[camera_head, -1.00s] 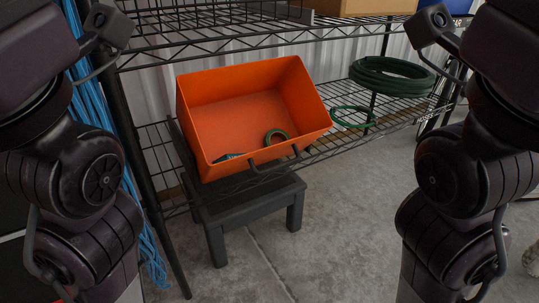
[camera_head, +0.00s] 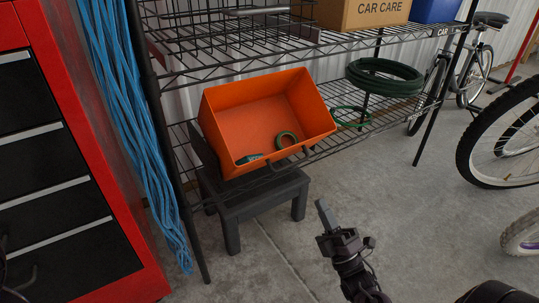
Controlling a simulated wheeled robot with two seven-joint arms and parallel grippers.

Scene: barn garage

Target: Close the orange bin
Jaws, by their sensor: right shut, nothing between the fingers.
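The orange bin (camera_head: 222,115) is open at the top and tilted toward me at the lower wire shelf, above a dark step stool. A green roll (camera_head: 286,140) and a small teal item (camera_head: 249,158) lie inside it. A dark panel (camera_head: 203,148) stands along its left side; I cannot tell if it is a lid. Dark handles show at the bin's front lower edge. My right gripper (camera_head: 323,215) is shut and empty, below and right of the bin, apart from it and the stool. My left gripper is not in view.
The dark stool (camera_head: 255,198) stands on the concrete floor under the bin. Blue cords (camera_head: 125,110) and a red tool cabinet (camera_head: 88,175) stand left, bicycles (camera_head: 500,130) right. The middle floor is clear.

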